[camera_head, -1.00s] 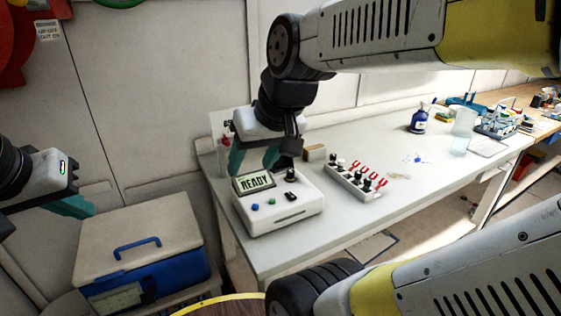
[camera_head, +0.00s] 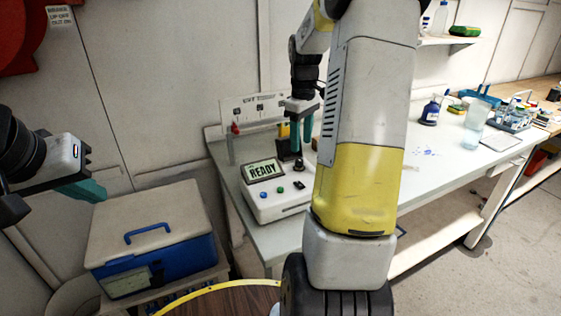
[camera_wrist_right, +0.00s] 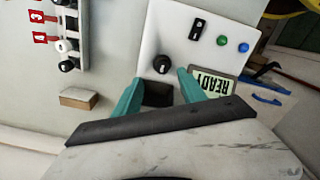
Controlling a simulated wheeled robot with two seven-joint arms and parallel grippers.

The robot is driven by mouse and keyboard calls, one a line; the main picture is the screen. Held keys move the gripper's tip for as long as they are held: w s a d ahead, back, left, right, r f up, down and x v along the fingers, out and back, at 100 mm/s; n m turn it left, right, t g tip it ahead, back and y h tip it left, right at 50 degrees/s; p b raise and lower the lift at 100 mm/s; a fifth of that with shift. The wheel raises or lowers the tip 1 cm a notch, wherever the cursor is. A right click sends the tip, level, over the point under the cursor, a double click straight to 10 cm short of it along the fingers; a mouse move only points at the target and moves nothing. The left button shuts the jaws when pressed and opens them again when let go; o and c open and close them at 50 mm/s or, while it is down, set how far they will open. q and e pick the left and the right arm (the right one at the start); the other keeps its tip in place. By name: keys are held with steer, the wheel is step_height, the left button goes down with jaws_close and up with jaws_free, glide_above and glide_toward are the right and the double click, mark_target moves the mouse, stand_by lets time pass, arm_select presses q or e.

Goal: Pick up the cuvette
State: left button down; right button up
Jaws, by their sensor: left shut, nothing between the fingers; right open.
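I cannot make out the cuvette in either view. The white device with a lit READY screen (camera_head: 262,170) stands on the bench; it also fills the upper middle of the right wrist view (camera_wrist_right: 205,45). My right gripper (camera_head: 302,132) is open and points down just behind the device. In the right wrist view its teal fingers (camera_wrist_right: 161,78) stand apart on either side of a dark square part (camera_wrist_right: 157,94) at the device's edge. I cannot tell whether anything clear sits there. My left gripper (camera_head: 88,190) is shut and empty, well left of the bench.
A blue and white cooler box (camera_head: 150,238) stands left of the bench. A rack with red clips and black knobs (camera_wrist_right: 68,35) and a small cardboard block (camera_wrist_right: 78,98) lie beside the device. A blue bottle (camera_head: 430,112) and clear beaker (camera_head: 474,125) stand further right.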

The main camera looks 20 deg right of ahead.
mark_target(299, 160)
steer(key=f, duration=0.6)
steer(key=shift+a+f, duration=0.1)
steer(key=shift+a, duration=0.1)
jaws_close()
